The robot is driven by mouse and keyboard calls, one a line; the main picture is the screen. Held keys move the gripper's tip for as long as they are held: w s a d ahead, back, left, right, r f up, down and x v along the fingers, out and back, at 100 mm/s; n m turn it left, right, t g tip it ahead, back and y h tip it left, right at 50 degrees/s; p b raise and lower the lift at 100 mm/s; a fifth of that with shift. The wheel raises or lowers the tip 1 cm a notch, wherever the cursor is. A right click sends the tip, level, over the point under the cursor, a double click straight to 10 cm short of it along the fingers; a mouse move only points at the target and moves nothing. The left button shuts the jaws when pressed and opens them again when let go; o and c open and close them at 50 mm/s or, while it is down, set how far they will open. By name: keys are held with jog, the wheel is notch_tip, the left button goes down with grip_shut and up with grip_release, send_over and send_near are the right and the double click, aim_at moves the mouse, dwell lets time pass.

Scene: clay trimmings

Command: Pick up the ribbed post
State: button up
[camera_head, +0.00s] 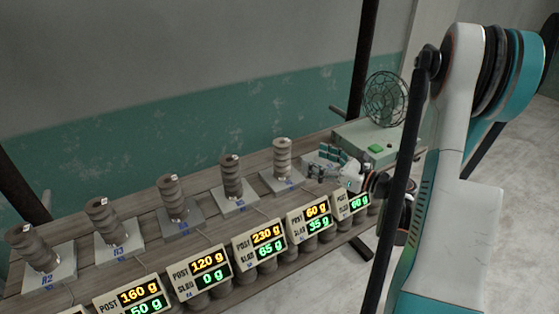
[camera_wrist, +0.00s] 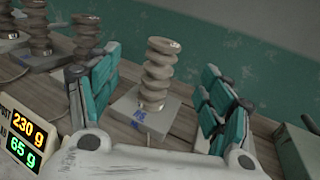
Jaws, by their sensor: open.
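Several grey-brown ribbed posts stand upright in a row on flat grey slabs on a wooden bench. In the wrist view one ribbed post (camera_wrist: 158,68) stands on its slab (camera_wrist: 150,117), which has blue marking. It shows between the teal fingers of my open gripper (camera_wrist: 160,90), with clear space on both sides and nothing held. In the head view my gripper (camera_head: 333,163) is at the right end of the row, right of the rightmost clearly visible post (camera_head: 282,153). It partly hides the slab there.
Displays along the front edge show weights, including 230 g over 65 g (camera_head: 259,243). A pale green box (camera_head: 370,136) with a fan (camera_head: 386,99) stands beyond my gripper. Another post (camera_wrist: 85,33) stands left of my fingers. A dark upright (camera_head: 366,60) rises behind the bench.

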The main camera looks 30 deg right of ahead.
aim_at(290, 146)
jog(key=x, duration=0.8)
jog(key=shift+d+b+x, duration=0.2)
jog(key=shift+b+x, duration=0.35)
jog(key=shift+x, duration=0.85)
jog(key=shift+d+b+x, duration=0.15)
jog(key=shift+b+x, duration=0.35)
jog(key=shift+x, duration=0.95)
jog(key=shift+w+r, duration=0.1)
jog(key=shift+r, duration=0.05)
jog(key=shift+c, duration=0.6)
grip_shut()
